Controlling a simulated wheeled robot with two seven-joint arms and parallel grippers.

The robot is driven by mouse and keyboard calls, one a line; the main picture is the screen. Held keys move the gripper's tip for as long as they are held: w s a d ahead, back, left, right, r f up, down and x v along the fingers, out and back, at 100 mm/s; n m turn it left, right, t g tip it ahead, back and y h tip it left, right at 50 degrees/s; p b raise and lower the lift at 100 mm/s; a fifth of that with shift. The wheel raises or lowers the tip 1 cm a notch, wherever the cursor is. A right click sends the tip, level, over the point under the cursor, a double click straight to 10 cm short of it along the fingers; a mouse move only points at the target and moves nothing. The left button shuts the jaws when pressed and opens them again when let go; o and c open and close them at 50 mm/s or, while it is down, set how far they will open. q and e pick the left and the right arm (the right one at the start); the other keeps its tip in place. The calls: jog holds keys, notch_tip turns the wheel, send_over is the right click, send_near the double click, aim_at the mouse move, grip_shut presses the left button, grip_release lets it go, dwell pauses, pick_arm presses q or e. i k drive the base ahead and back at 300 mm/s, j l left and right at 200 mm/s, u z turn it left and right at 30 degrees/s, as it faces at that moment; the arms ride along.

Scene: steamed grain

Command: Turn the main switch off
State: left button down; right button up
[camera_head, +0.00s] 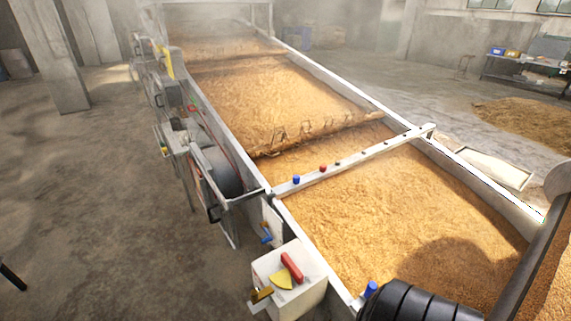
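A pale box (296,293) stands at the near left corner of the grain bed. On its top is a red lever handle (291,267), set at a slant, with a yellow plate (281,280) beside it; this looks like the main switch. A brass-coloured part (261,295) sticks out on the box's left side. No label is readable, so I cannot tell the switch's on or off position. Neither gripper can be made out, and nothing touches the red handle.
A long metal-framed bed of grain (280,100) runs away from me. A crossbar (345,163) with small coloured knobs spans it. A drum and machinery (215,165) line its left side. A black ribbed part (420,302) fills the bottom right. Floor (110,210) at left is clear.

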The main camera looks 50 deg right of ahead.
aim_at(281, 280)
jog(key=z, duration=1.5)
